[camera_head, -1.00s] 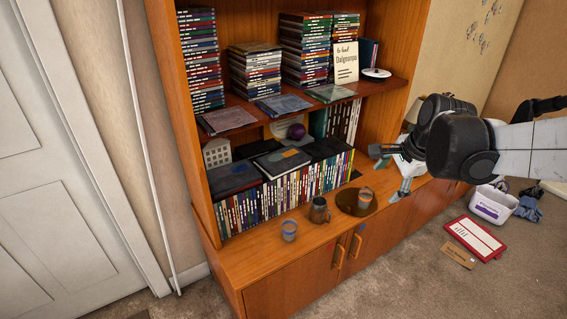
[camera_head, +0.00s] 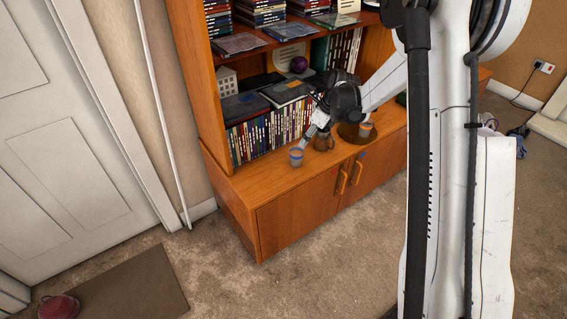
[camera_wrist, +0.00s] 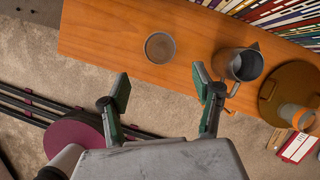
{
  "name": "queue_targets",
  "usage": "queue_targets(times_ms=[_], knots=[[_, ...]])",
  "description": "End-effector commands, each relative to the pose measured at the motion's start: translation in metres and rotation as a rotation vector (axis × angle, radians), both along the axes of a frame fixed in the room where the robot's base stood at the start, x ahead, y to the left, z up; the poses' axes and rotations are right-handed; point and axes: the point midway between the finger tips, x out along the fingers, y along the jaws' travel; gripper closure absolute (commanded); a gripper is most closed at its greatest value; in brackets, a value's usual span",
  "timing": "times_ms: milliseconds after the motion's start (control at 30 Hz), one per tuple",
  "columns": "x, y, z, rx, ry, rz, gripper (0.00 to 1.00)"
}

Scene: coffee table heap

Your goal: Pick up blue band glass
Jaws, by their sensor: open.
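The blue band glass (camera_head: 296,157) stands upright near the left front of the wooden cabinet top, with a blue band at its rim. In the wrist view the same glass (camera_wrist: 160,47) is seen from above as a round rim, beyond and between the lines of my fingertips. My gripper (camera_wrist: 161,88) is open and empty, with green-padded fingers spread. In the head view my gripper (camera_head: 311,132) is just right of and above the glass. Whether it touches the glass cannot be told there.
A dark mug (camera_wrist: 243,65) stands close to my right finger. Right of it is a round brown tray (camera_wrist: 270,89) bearing an orange-banded glass (camera_wrist: 298,117). A row of books (camera_head: 262,135) lines the back. The cabinet top (camera_wrist: 100,30) left of the glass is clear.

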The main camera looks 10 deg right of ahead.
Motion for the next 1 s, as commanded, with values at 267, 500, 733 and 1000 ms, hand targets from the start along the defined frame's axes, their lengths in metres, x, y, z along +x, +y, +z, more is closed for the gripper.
queue_targets(times_ms=[267, 500, 733, 1000], knots=[[0.009, 0.009, -0.034, 0.006, 0.006, -0.01, 0.37], [0.019, 0.021, -0.071, 0.006, 0.006, -0.01, 0.37], [0.022, 0.026, -0.083, 0.006, 0.005, -0.011, 0.37], [0.031, 0.034, -0.107, 0.005, 0.005, -0.009, 0.37]])
